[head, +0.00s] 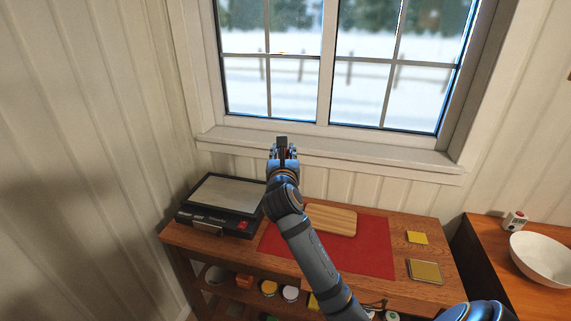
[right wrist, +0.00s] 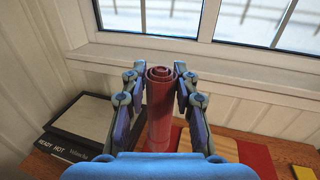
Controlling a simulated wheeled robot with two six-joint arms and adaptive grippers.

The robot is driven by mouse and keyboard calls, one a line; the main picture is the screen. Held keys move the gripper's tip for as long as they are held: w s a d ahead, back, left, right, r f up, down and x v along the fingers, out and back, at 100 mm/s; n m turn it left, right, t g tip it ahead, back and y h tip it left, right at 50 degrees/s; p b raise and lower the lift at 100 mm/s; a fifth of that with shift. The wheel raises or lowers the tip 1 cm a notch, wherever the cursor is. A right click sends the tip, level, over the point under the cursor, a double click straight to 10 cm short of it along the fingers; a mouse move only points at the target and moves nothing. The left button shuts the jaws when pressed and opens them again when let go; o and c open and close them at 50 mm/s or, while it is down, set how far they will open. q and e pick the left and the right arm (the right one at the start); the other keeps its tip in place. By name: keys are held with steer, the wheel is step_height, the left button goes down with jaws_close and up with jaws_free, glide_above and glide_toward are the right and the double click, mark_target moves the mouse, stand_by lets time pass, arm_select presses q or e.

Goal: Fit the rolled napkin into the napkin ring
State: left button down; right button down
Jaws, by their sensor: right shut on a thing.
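The rolled napkin (right wrist: 159,112) is a red roll with a spiral end. In the right wrist view it stands upright between the fingers of my right gripper (right wrist: 160,88). The gripper is shut on it. In the head view my right gripper (head: 282,153) is raised above the back of the wooden table, in front of the window sill. I cannot make out the napkin ring in either view; the arm covers part of the table. My left gripper is not in view.
A black hot plate (head: 185,217) stands at the table's left. A red mat (head: 376,252) with a wooden board (head: 332,220) lies in the middle. A yellow pad (head: 417,238) and a framed yellow square (head: 425,271) lie at right. A white bowl (head: 545,259) stands on the side table.

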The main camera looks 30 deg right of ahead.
steer(key=s+a+f+b, duration=0.2)
steer(key=s+f+b, duration=0.5)
steer(key=s+f, duration=0.85)
steer(key=w+d+f+b, duration=0.8)
steer(key=w+f+b, duration=0.3)
steer(key=b, duration=0.8)
steer(key=shift+d+f+h, duration=0.3)
steer(key=shift+d+f, duration=0.1)
steer(key=shift+f, duration=0.25)
